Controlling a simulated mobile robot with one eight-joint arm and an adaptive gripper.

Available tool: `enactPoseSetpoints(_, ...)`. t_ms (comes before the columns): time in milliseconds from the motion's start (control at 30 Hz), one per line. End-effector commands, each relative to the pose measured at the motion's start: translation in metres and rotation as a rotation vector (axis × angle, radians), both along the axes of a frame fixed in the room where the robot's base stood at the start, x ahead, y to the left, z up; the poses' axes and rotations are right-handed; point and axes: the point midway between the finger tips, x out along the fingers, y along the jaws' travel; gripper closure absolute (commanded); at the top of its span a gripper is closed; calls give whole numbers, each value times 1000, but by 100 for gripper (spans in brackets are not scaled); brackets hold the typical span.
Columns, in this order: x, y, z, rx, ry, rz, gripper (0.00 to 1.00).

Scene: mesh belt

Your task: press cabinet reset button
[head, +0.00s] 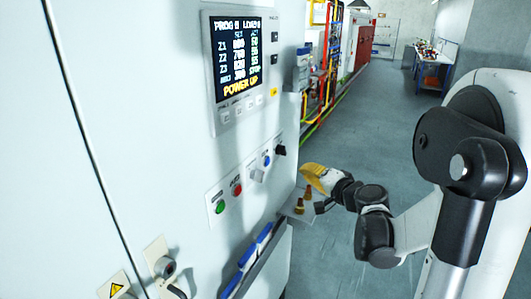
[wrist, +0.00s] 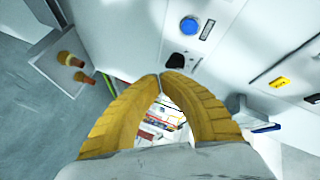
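The cabinet (head: 170,110) fills the left of the head view, with a row of controls under its screen. The row has a green button (head: 220,207), a red button (head: 237,189), a blue button (head: 266,160) and a black knob (head: 280,150). Their labels are too small to read. My gripper (head: 308,172) is to the right of the row, apart from the panel. In the wrist view its yellow fingers (wrist: 160,75) meet at the tips with nothing between them.
A small shelf (wrist: 45,68) with two brass-coloured pieces (wrist: 75,67) sticks out below my gripper. A lit screen (head: 238,55) is above the controls. A sloped holder with blue-spined items (head: 250,258) juts out lower down. The floor (head: 385,110) to the right is open.

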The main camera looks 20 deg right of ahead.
Motion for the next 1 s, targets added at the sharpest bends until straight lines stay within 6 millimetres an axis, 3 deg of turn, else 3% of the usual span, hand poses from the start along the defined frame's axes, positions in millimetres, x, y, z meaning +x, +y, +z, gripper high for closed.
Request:
enactPoseSetpoints(467, 3, 1, 0, 3, -3, -1, 100)
enactPoseSetpoints(1000, 55, 42, 0, 1, -2, 0, 100)
